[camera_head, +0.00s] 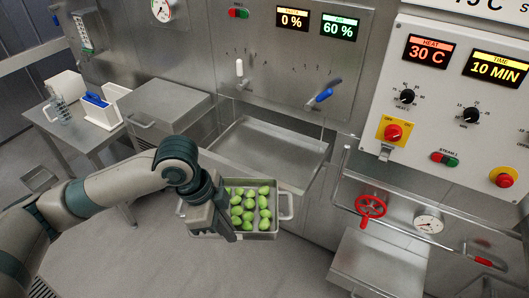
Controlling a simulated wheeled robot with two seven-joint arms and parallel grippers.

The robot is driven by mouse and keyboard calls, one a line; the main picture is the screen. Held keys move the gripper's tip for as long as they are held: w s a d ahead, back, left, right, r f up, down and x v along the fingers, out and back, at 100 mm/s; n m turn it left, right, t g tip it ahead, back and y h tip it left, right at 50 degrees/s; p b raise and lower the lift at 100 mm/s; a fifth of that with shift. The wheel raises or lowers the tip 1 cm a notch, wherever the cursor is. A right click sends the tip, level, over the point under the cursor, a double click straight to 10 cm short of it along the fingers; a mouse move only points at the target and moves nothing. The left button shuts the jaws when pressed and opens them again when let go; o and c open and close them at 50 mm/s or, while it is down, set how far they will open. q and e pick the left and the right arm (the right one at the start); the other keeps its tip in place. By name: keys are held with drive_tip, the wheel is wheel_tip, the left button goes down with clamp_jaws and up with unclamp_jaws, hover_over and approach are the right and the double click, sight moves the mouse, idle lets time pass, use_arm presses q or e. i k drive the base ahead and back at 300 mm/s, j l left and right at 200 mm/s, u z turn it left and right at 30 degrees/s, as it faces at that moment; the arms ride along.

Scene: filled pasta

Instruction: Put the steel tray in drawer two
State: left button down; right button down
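The steel tray (262,236) is in the lower middle of the head view, with several green filled pasta pieces lying in it. Its right handle (288,206) is free. My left gripper (226,229) is at the tray's left end and covers that side and its handle. It appears shut on the tray, which is held level above the floor with no support visible beneath. The fingertips' exact grip is hidden. My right gripper is out of view. Drawer two cannot be identified by any readable label.
A shallow steel basin or open drawer (268,150) lies behind the tray. A steel box (168,108) stands left of it. At right are a red handwheel (370,206), a gauge (428,224) and a projecting steel surface (378,262). A side table (75,137) stands at left.

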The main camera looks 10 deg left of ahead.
sight(263, 159)
drive_tip(key=i, duration=1.25)
